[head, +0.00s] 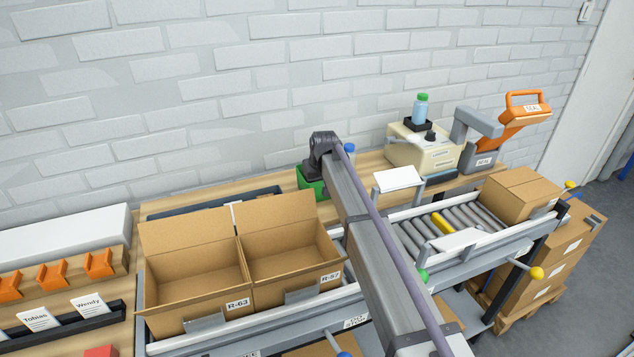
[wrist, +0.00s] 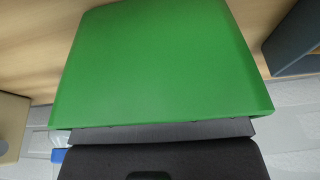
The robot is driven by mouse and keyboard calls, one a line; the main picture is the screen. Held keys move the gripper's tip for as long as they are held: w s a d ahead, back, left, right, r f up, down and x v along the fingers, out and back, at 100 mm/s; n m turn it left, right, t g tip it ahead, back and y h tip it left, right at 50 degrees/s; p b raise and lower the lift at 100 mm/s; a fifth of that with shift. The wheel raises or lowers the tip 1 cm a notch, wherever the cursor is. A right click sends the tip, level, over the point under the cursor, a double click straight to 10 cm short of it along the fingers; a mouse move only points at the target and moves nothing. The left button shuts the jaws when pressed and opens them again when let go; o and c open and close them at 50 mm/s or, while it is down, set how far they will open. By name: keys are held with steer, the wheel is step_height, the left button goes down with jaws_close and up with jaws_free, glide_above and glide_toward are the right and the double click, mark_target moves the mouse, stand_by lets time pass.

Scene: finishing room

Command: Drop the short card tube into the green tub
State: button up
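The green tub (head: 310,180) stands on the wooden bench against the wall, partly hidden by my arm. In the wrist view a green surface of the tub (wrist: 160,65) fills most of the picture. My gripper (wrist: 157,140) shows there as a dark body along the bottom edge, close in front of the green surface. Its fingertips cannot be made out, so I cannot tell whether it is open or shut. In the head view the gripper is hidden beyond the end of my arm. The short card tube is not visible in either view.
Two open cartons, R-63 (head: 190,262) and R-57 (head: 287,238), stand left of my arm. A blue-capped bottle (head: 349,150) is right behind it. A cream machine (head: 423,150) and roller conveyor (head: 445,228) lie right. The wall is close behind the bench.

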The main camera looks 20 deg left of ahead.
steer(key=shift+o, duration=0.7)
steer(key=shift+r+p, duration=0.3)
steer(key=shift+p, duration=0.05)
steer(key=p+v, duration=1.2)
steer(key=shift+r, duration=0.35)
steer(key=shift+f, duration=0.1)
steer(key=shift+s, duration=0.1)
